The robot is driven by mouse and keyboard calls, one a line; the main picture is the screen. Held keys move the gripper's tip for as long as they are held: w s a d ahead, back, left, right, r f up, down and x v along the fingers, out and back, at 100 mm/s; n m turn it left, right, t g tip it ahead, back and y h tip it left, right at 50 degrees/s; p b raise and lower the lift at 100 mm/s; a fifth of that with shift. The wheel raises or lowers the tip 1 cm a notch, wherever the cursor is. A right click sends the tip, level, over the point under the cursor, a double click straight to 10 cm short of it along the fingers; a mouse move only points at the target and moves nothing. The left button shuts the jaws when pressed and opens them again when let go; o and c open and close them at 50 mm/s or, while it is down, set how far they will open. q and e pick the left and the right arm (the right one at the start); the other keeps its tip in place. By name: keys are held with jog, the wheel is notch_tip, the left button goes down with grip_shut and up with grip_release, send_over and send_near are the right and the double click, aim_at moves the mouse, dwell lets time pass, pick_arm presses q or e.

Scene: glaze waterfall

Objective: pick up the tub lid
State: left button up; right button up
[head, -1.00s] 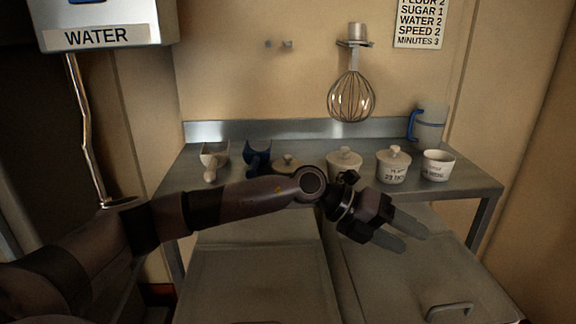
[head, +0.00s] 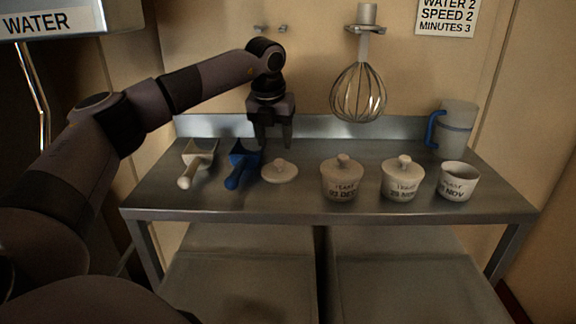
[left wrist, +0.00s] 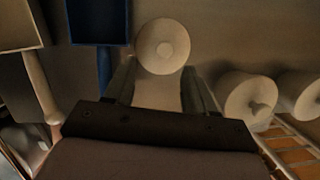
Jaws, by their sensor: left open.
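The tub lid (head: 280,172) is a pale round disc with a small knob, lying alone on the steel table between the blue scoop and the tubs. In the left wrist view the lid (left wrist: 162,46) shows from above, just past the fingertips and roughly centred between them. My left gripper (head: 273,143) points down above and behind the lid, open and empty; its two spread fingers also show in the left wrist view (left wrist: 160,75). An open tub (head: 459,182) without a lid stands at the right of the row. My right gripper is not in view.
Two lidded tubs (head: 341,180) (head: 403,180) stand right of the lid. A blue scoop (head: 241,165) and a white scoop (head: 197,162) lie to its left. A jug (head: 456,130) stands back right. A whisk (head: 358,92) hangs over the steel table (head: 310,205).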

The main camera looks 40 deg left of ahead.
aim_at(279, 160)
pick_arm(q)
jog(key=shift+x, duration=0.9)
jog(key=x, duration=0.4)
jog(key=shift+w+d+f, duration=0.2)
jog(key=shift+w+f, duration=0.05)
grip_shut()
